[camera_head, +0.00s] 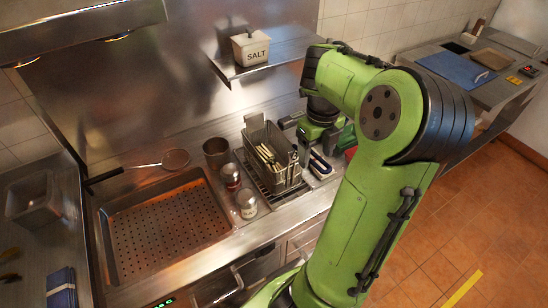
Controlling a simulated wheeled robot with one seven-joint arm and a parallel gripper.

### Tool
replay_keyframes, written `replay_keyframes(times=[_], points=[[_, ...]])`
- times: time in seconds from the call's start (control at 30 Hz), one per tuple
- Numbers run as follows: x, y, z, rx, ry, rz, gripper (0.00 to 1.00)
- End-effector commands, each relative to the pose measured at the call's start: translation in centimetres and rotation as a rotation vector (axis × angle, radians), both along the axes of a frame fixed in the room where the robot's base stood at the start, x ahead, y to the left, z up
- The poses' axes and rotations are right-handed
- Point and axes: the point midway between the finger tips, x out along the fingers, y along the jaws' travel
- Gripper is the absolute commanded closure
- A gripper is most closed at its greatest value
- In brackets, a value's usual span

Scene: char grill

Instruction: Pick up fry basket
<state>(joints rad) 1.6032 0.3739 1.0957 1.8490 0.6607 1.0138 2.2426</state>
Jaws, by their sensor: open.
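The fry basket (254,135) is a grey metal basket with pale fries in it. It stands upright on a dark slatted grate on the steel counter, in the middle of the view. My gripper (290,123) is open at the basket's upper right side, close to its rim. I cannot tell whether the fingers touch the basket. My green arm comes in from the right and hides part of the counter behind and to the right of the gripper.
Two shakers (247,203) and a metal cup (216,153) stand left of the basket. A perforated tray (205,243) and a skimmer (175,159) are further left. A salt box (250,47) sits on a shelf (270,60) above. Dark-handled items (321,164) lie right of the basket.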

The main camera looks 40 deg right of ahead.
Motion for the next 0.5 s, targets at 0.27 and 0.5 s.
replay_keyframes(times=[0.27,0.5], points=[[-0.2,0.0,-3.1,0.0,0.0,0.0,0.34],[-0.2,0.0,-3.0,-0.001,0.0,0.0,0.51]])
